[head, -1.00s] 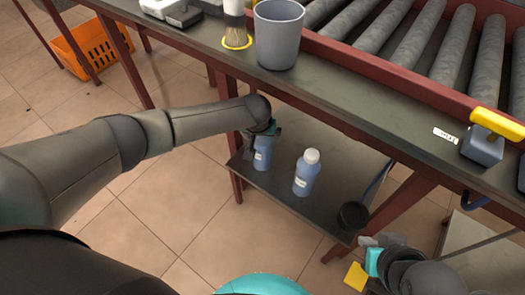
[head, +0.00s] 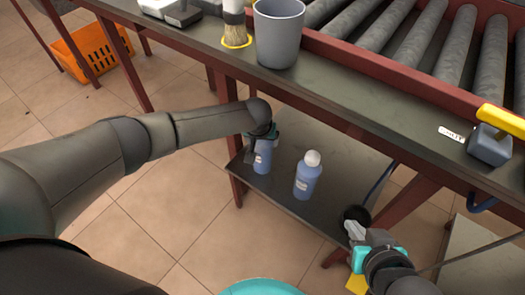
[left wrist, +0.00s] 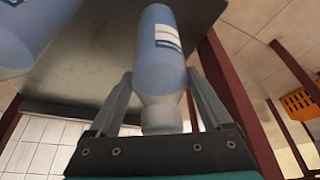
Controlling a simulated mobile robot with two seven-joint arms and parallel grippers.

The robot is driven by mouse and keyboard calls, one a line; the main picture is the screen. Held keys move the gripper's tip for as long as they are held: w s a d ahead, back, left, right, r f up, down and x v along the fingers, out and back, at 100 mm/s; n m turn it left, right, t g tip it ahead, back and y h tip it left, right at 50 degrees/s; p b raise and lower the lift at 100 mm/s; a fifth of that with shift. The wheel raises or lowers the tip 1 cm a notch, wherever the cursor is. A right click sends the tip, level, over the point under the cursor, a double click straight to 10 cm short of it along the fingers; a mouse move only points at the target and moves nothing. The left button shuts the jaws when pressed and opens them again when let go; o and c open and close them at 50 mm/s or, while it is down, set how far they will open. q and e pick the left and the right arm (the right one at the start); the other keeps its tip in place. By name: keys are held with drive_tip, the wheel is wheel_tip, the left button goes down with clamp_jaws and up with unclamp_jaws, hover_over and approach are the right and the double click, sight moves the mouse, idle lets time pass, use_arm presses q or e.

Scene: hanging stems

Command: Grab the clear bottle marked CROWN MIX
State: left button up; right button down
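Two bluish bottles with pale caps stand on the lower shelf in the head view. The left bottle (head: 263,158) has its top hidden by my left gripper (head: 260,148). The right bottle (head: 307,178) stands clear of it. In the left wrist view a bottle (left wrist: 163,65) with a white and blue label lies between the open fingers, with gaps on both sides. Another bottle (left wrist: 30,35) shows at that view's left edge. No label text is readable. My right gripper (head: 353,229) is at the shelf's right end; its finger opening is unclear.
The shelf (head: 280,205) sits below a bench carrying a grey cup (head: 278,35), a brush (head: 236,30) and rollers (head: 410,40). A dark round thing (head: 357,213) is beside my right gripper. An orange crate (head: 92,55) stands on the floor.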

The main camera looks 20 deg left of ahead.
use_arm(q)
clamp_jaws()
drive_tip(key=shift+w+r, duration=0.1)
idle(0.6)
drive_tip(key=shift+r, duration=0.1)
use_arm(e)
drive_tip(key=shift+s+d+r, duration=0.1)
drive_tip(key=shift+d, duration=0.05)
